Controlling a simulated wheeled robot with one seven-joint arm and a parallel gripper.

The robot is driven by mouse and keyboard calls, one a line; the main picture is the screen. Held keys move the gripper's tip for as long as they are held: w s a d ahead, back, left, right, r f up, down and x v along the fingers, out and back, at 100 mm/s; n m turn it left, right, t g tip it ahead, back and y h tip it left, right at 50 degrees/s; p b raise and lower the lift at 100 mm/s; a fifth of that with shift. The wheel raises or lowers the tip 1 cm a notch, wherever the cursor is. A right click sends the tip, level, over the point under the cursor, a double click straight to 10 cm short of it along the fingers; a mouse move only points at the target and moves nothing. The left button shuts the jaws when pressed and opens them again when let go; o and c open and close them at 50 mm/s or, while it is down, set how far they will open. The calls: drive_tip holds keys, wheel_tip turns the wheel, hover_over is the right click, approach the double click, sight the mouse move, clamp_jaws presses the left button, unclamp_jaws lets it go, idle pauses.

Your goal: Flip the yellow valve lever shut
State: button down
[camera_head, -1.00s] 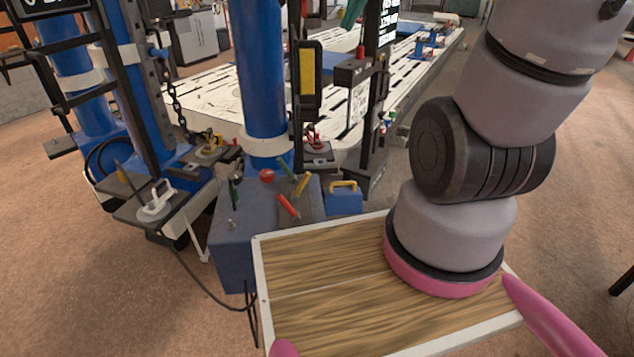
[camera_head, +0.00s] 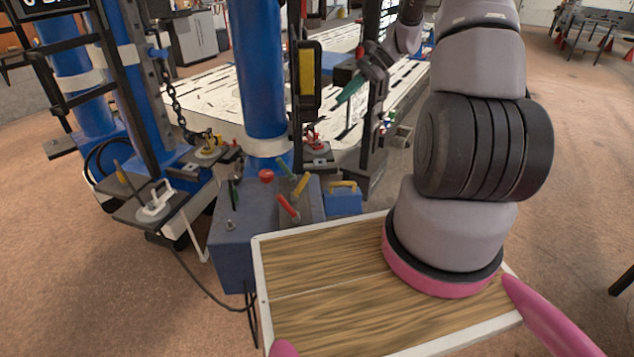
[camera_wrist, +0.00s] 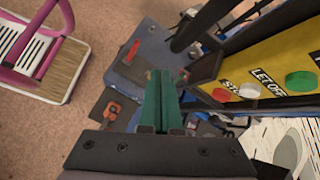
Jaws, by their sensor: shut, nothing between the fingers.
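My gripper (camera_head: 342,99) has green fingers, pressed together and empty. It is up and to the right of the yellow lever in the head view, clearly apart from it. In the wrist view the shut fingers (camera_wrist: 160,75) point toward the block, where a red lever (camera_wrist: 133,48) shows. I cannot make out the yellow lever there; the fingers may hide it.
A blue post (camera_head: 262,75) and a yellow button panel (camera_head: 306,72) stand behind the levers; the panel (camera_wrist: 262,78) is close right of my fingers in the wrist view. A blue box with a yellow handle (camera_head: 343,200) sits right of the levers. A red clamp (camera_head: 316,146) is behind.

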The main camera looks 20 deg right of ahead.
drive_tip(key=d+f+m+t+y, duration=0.2)
drive_tip(key=f+m, duration=0.2)
drive_tip(key=f, duration=1.1)
drive_tip(key=d+f+m+t+y, duration=0.1)
drive_tip(key=d+f+m+y, duration=0.1)
drive_tip(key=f, duration=1.4)
drive_tip(key=s+d+m, duration=0.1)
drive_tip(key=m, duration=0.1)
drive_tip(key=shift+f+m+t+y, duration=0.2)
drive_tip(key=shift+m+t+y, duration=0.2)
drive_tip(key=shift+a, duration=0.1)
approach(301, 186)
drive_tip(key=w+a+f, duration=0.2)
drive_tip(key=a, duration=0.1)
drive_tip(key=shift+a+r, duration=0.2)
drive_tip(key=shift+r, duration=0.2)
drive_tip(key=shift+w+a+r, duration=0.1)
